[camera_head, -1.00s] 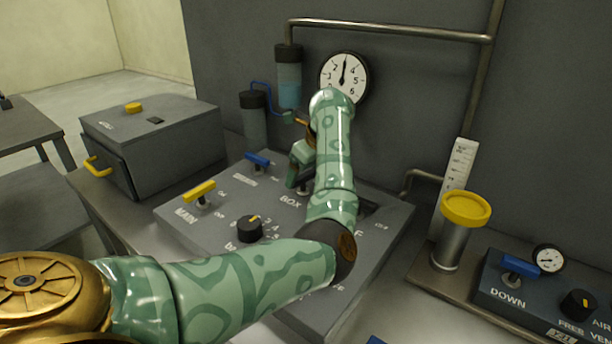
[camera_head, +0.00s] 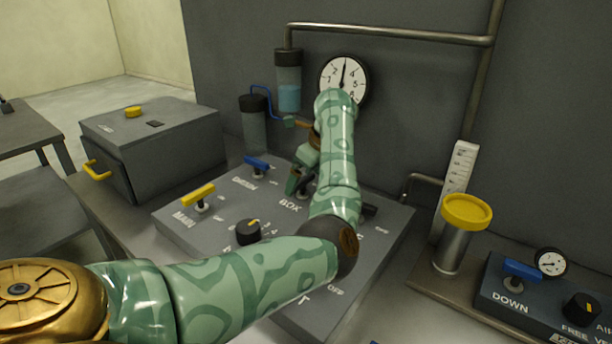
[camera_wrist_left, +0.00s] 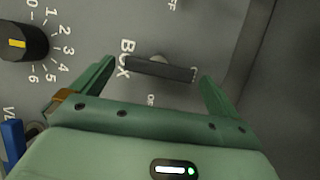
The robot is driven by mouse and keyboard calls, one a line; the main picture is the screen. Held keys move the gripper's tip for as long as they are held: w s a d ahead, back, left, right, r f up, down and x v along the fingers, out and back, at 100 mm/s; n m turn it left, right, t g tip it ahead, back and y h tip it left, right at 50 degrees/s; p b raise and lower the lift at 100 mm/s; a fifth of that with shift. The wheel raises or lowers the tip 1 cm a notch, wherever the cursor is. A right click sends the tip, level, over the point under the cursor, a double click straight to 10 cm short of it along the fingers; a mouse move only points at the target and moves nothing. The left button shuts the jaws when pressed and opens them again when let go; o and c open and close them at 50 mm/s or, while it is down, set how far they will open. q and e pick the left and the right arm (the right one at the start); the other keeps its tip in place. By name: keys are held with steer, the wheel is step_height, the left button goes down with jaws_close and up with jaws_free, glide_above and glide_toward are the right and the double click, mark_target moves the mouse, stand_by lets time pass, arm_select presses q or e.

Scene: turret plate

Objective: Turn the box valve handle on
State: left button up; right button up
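The box valve handle (camera_wrist_left: 160,69) is a dark grey bar on a pale round stem, beside the "BOX" lettering in the left wrist view. In that view it lies nearly crosswise, between the two fingers of my left gripper (camera_wrist_left: 157,75). The fingers are apart, with a gap at each end of the bar, so it is not gripped. In the head view my left gripper (camera_head: 301,180) is low over the grey panel (camera_head: 190,232) near "BOX", and my arm and gripper largely hide the handle. My right gripper is not in view.
A yellow MAIN handle (camera_head: 198,194), a blue handle (camera_head: 256,166) and a black knob (camera_head: 248,231) stand on the panel around my arm. A dial gauge (camera_head: 344,74) hangs on the wall behind. A yellow-capped cylinder (camera_head: 466,211) stands to the right.

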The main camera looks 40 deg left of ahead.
arm_select(q)
steer(key=shift+r, duration=0.1)
steer(key=shift+r, duration=0.35)
steer(key=p+v, duration=0.4)
steer(key=v, duration=1.1)
steer(key=shift+d+r+p, duration=0.2)
steer(key=shift+d+p, duration=0.1)
steer(key=shift+p, duration=0.05)
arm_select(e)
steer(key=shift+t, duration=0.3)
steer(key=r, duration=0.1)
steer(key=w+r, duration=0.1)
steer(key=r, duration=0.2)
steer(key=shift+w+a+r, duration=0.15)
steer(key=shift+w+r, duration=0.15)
